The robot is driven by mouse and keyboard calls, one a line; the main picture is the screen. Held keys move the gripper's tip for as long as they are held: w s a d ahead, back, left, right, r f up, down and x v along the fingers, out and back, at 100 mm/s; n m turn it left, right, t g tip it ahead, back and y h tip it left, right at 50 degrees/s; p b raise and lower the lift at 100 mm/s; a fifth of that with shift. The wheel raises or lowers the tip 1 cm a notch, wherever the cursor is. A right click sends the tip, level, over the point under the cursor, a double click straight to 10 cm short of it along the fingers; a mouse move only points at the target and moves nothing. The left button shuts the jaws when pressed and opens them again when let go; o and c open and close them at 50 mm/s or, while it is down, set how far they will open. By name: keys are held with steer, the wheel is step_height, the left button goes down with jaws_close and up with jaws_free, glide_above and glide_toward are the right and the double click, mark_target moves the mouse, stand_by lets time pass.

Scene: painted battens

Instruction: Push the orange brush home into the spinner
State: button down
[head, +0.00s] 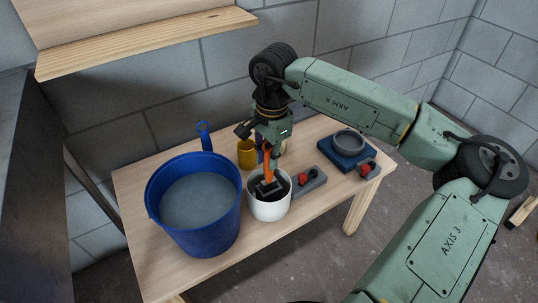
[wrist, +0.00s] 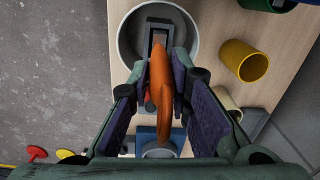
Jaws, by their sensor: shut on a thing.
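The orange brush (head: 267,162) is upright in my gripper (head: 271,143), its grey head down in the mouth of a white round tub (head: 269,208). In the wrist view the orange handle (wrist: 160,85) runs between the two fingers of my gripper (wrist: 159,68), which are shut on it. The brush head lies inside the rim of the white tub (wrist: 122,45). I cannot tell whether the head touches the tub's bottom or wall. Which thing is the spinner is not marked; a blue base with a grey ring (head: 349,141) stands to the right.
A blue bucket (head: 221,222) of greyish water stands left of the tub. A yellow cup (head: 246,155) stands behind it. A grey box with a red knob (head: 308,182) is close on the right, another red knob (head: 366,168) farther right. A wooden shelf (head: 145,45) hangs upper left.

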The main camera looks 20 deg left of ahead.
steer(key=shift+f+b, duration=0.4)
steer(key=shift+f, duration=0.1)
steer(key=c, duration=1.4)
jaws_free()
steer(key=r, duration=1.2)
steer(key=shift+d, duration=0.25)
